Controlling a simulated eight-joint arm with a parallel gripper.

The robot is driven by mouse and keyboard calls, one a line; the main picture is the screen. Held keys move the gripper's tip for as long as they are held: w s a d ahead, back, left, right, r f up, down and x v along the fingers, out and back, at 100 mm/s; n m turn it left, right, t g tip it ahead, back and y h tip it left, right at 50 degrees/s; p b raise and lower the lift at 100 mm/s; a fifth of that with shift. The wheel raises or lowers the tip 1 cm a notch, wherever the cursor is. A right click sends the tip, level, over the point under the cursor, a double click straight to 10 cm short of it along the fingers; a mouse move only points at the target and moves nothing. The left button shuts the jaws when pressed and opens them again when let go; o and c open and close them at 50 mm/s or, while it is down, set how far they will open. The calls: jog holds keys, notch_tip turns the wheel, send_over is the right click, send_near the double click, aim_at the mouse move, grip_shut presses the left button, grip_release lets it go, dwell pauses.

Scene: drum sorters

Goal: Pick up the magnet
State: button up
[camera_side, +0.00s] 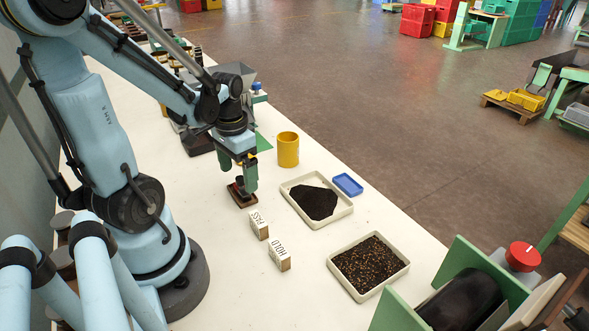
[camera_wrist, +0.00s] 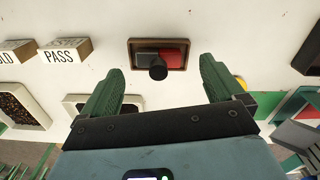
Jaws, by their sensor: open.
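The magnet (camera_wrist: 174,54) looks like a red and dark grey block with a black round knob (camera_wrist: 158,69) standing up from it. It lies in a small brown wooden tray (camera_wrist: 133,44) on the white table. The brown tray also shows in the side view (camera_side: 237,197), where my gripper (camera_side: 247,186) is just above it and hides most of the magnet. In the wrist view my gripper (camera_wrist: 162,68) is open, its green fingers apart on either side of the knob. Nothing is between the fingers but the view of the magnet; I cannot tell the exact height gap.
PASS (camera_side: 259,225) and HOLD (camera_side: 279,256) blocks stand near the brown tray. A tray of black grains (camera_side: 318,226), a tray of brown mixed grains (camera_side: 337,277), a blue dish (camera_side: 347,184) and a yellow cup (camera_side: 288,150) are to the right. A green-sided drum machine (camera_side: 468,300) stands at front right.

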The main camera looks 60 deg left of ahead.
aim_at(240, 178)
jog(key=shift+w+d+f, duration=0.1)
jog(key=shift+f, duration=1.45)
jog(key=c, duration=1.2)
